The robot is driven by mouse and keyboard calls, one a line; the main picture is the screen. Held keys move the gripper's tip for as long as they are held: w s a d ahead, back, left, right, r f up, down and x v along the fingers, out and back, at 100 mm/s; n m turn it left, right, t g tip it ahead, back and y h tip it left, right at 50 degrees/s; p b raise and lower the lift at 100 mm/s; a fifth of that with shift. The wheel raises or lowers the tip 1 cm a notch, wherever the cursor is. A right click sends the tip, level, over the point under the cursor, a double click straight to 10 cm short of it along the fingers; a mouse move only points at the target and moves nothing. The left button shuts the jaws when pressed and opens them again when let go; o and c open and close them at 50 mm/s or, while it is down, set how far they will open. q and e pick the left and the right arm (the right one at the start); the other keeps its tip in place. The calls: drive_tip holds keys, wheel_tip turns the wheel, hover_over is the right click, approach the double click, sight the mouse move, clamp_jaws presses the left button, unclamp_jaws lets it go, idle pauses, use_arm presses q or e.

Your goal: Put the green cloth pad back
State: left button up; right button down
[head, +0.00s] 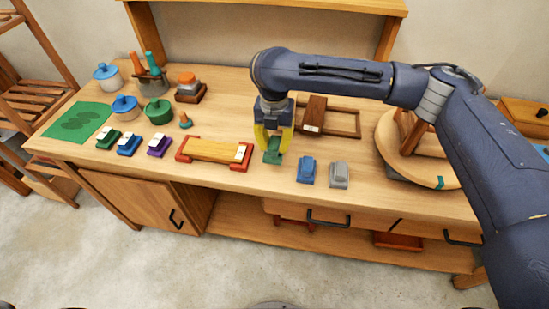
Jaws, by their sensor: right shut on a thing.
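My right gripper (273,143) comes down from above over the front middle of the bench. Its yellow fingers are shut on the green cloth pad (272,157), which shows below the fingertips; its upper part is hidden. The pad is at or just above the bench top; I cannot tell if it touches. A blue pad (306,170) and a grey pad (339,175) lie in a row to its right. My left gripper is not in view.
A red-ended wooden block (213,150) lies left of the gripper. Small green (108,138), blue (129,144) and purple (159,145) blocks stand farther left, near a green mat (92,112). A wooden frame (343,122) and round board (386,130) lie to the right.

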sight(274, 142)
drive_tip(key=shift+f, duration=3.45)
drive_tip(key=shift+f, duration=0.1)
drive_tip(key=c, duration=1.2)
unclamp_jaws()
wheel_tip(274, 142, up, 12)
drive_tip(key=shift+r, duration=0.15)
